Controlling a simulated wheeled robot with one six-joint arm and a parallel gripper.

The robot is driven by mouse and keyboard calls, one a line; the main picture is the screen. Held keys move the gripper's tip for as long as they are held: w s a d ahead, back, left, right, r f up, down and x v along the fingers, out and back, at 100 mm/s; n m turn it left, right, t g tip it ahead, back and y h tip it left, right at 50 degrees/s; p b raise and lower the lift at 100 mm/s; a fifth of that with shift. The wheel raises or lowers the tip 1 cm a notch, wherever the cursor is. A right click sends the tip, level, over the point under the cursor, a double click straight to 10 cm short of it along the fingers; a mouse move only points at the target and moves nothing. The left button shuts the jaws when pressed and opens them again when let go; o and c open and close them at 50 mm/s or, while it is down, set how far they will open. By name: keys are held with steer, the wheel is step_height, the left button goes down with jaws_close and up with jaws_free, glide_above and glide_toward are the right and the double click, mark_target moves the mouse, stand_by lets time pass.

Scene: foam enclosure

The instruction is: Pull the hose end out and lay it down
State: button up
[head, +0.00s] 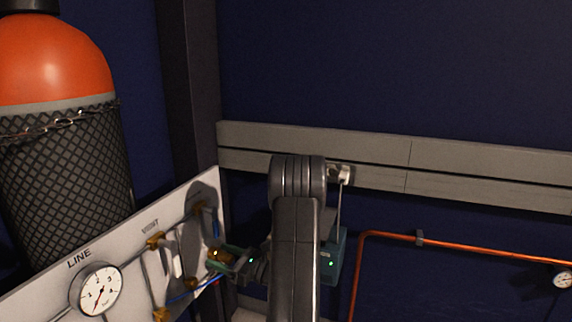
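A thin blue hose (196,287) runs along the lower part of the white panel (110,245), rising to the right toward my gripper. Its end is hidden or too small to make out. My gripper (244,262) is at the panel's right edge, small, dark and partly behind my own arm. A teal part with a brass-coloured patch shows beside it. I cannot tell whether the fingers are open or touch the hose.
An orange cylinder (50,60) in black mesh with a chain stands at the left. The panel carries a LINE gauge (98,290). A copper pipe (470,248) runs along the right wall.

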steer(key=shift+o, duration=0.7)
steer(key=p+v, duration=0.1)
steer(key=v, duration=1.3)
steer(key=shift+p, duration=0.35)
steer(key=shift+c, duration=1.3)
steer(key=shift+d, duration=0.3)
steer(key=shift+c, duration=1.3)
steer(key=s+d+m+t+h+p, duration=0.1)
steer(key=d+m+t+h, duration=0.15)
steer(key=d, duration=0.65)
steer(key=s+d+m+t+h, duration=0.15)
steer(key=d+t, duration=0.25)
steer(key=d, duration=0.4)
steer(key=s+d+m+t+h+p, duration=0.1)
steer(key=s+d+m+t+h, duration=0.1)
steer(key=s+d, duration=0.4)
steer(key=s+d+m+t+h, duration=0.2)
steer(key=s+d, duration=0.4)
steer(key=d, duration=0.5)
steer(key=m+h, duration=0.1)
steer(key=h, duration=0.1)
steer(key=shift+s+d+r+t+h+p, duration=0.3)
steer(key=shift+s+r+t+h+p, duration=0.05)
steer(key=shift+h, duration=0.05)
